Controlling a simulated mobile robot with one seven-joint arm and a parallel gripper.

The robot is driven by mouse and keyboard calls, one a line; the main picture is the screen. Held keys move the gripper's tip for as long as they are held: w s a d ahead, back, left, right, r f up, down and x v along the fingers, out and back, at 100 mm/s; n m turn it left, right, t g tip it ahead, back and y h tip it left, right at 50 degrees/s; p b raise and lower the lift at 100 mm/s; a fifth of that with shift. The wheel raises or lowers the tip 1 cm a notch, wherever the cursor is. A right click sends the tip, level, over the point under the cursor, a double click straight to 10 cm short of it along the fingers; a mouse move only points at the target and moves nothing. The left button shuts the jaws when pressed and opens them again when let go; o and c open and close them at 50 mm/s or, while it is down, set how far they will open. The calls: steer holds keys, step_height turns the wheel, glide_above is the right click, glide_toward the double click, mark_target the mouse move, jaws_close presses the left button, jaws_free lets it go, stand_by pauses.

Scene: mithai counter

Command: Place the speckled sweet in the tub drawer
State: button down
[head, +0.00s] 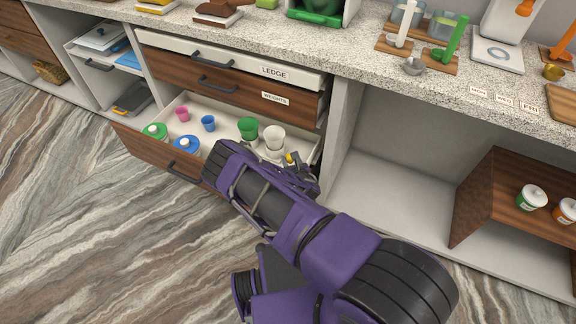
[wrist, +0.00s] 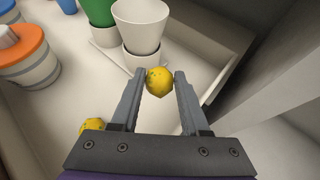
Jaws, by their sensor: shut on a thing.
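The speckled sweet (wrist: 159,81), a small yellow ball with dark flecks, is between the fingertips of my gripper (wrist: 159,84), which is shut on it. In the head view the yellow sweet (head: 290,158) shows at the tip of my gripper (head: 289,163). My gripper is over the right end of the open tub drawer (head: 182,105), near a white tub (head: 274,138). A second yellow speckled ball (wrist: 92,126) is partly hidden behind my gripper's left side in the wrist view. I cannot tell the sweet's height above the drawer floor.
The drawer holds a green tub (head: 248,128), a blue cup (head: 208,123), a pink cup (head: 182,114) and lidded pots (head: 186,145). An orange-lidded pot (wrist: 25,55) shows in the wrist view. The weights drawer (head: 226,87) is above; an open shelf bay (head: 400,170) is to the right.

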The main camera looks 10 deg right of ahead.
steer(key=shift+f+b, duration=0.35)
steer(key=shift+f, duration=1.5)
steer(key=shift+f, duration=0.55)
steer(key=shift+c, duration=2)
jaws_free()
steer(key=shift+s+a+f, duration=0.1)
steer(key=shift+s+f, duration=0.05)
steer(key=shift+r, duration=0.4)
steer(key=p+v, duration=0.2)
steer(key=v, duration=1)
steer(key=shift+r, duration=0.3)
